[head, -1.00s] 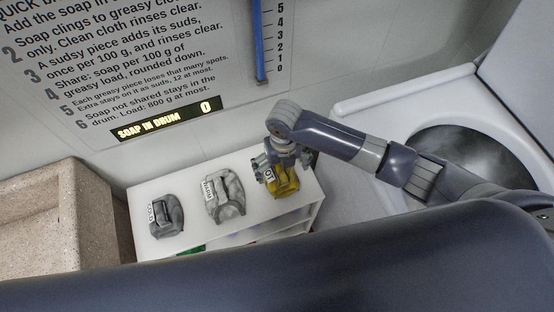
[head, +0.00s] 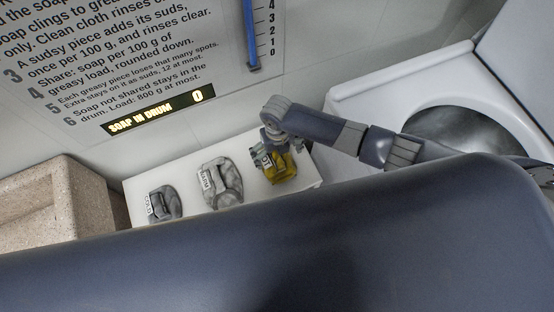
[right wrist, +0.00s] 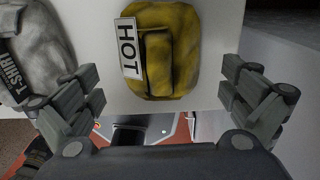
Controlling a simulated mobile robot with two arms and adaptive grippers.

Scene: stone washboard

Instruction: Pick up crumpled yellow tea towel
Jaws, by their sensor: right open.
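The crumpled yellow tea towel (head: 284,172) sits at the right end of a white shelf top (head: 255,199) in the head view. It carries a white tag reading HOT. My right gripper (head: 276,150) is above it and partly covers it. In the right wrist view the yellow towel (right wrist: 163,50) lies ahead, between and beyond the fingers of my open, empty right gripper (right wrist: 163,92). The fingers appear apart from the towel. My left gripper is not in view.
Two grey cloths, one tagged COLD (head: 162,203) and one tagged WARM (head: 221,183), lie left of the towel. A stone basin (head: 60,208) stands at left. A white washer with a round drum opening (head: 462,130) stands at right. A wall panel with a display (head: 160,112) is behind.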

